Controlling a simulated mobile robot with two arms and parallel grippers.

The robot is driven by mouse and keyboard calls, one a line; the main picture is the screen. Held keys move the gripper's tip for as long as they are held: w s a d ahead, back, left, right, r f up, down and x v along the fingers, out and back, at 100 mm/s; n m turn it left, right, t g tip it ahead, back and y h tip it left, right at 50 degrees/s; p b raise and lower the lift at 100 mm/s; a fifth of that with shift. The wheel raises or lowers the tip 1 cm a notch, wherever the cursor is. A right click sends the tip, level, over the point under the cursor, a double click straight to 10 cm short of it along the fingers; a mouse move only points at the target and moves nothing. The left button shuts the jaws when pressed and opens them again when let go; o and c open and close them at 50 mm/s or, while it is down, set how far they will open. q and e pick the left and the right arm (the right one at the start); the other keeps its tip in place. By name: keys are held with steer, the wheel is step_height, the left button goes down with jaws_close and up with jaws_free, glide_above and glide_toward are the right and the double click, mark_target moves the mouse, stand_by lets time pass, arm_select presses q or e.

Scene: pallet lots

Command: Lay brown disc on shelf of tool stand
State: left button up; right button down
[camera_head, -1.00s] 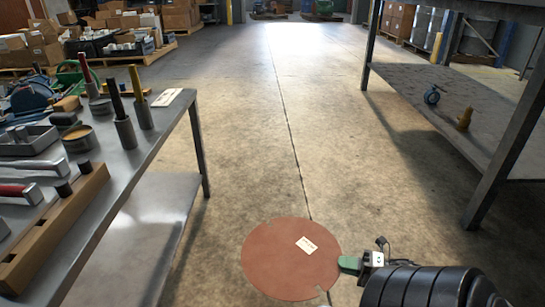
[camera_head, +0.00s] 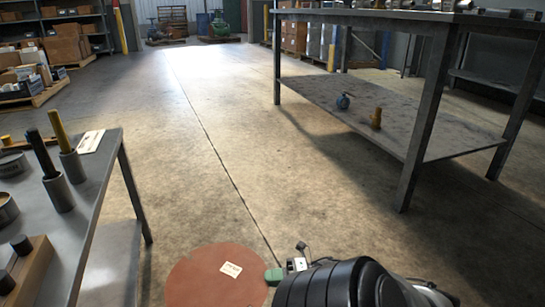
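The brown disc (camera_head: 212,284) is a flat, round, reddish-brown plate with a small white label, at the bottom of the head view; its near part is cut off by the frame. My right gripper (camera_head: 274,276), with a green fingertip, is shut on the disc's right edge and holds it above the floor. My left gripper is not in view. A grey metal stand at right has a lower shelf (camera_head: 345,112) bearing a blue caster and a brass-coloured piece. A second grey table (camera_head: 95,190) at left carries tools and also has a lower shelf (camera_head: 112,255).
The concrete floor (camera_head: 215,120) between the two tables is clear. Pallets with cartons (camera_head: 30,90) stand at far left. The right stand's front leg (camera_head: 420,130) and its top (camera_head: 370,15) frame the shelf opening. A wooden block (camera_head: 28,275) lies on the left table.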

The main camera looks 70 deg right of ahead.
mark_target(215, 299)
steer(key=w+a, duration=0.3)
steer(key=w, duration=0.1)
steer(key=w+a+f+p, duration=0.1)
steer(key=w+a, duration=0.3)
steer(key=w+a+f+p, duration=0.1)
steer(key=w+a, duration=0.2)
steer(key=w, duration=0.1)
steer(key=shift+w+a, duration=0.1)
steer(key=shift+a, duration=0.1)
steer(key=w+a+f+b, duration=0.3)
steer(key=w+a, duration=0.8)
steer(key=w, duration=0.2)
steer(key=shift+w+a+f, duration=0.2)
steer(key=shift+w+a, duration=0.05)
steer(key=shift+a, duration=0.05)
stand_by(0.4)
steer(key=c, duration=1.3)
jaws_free()
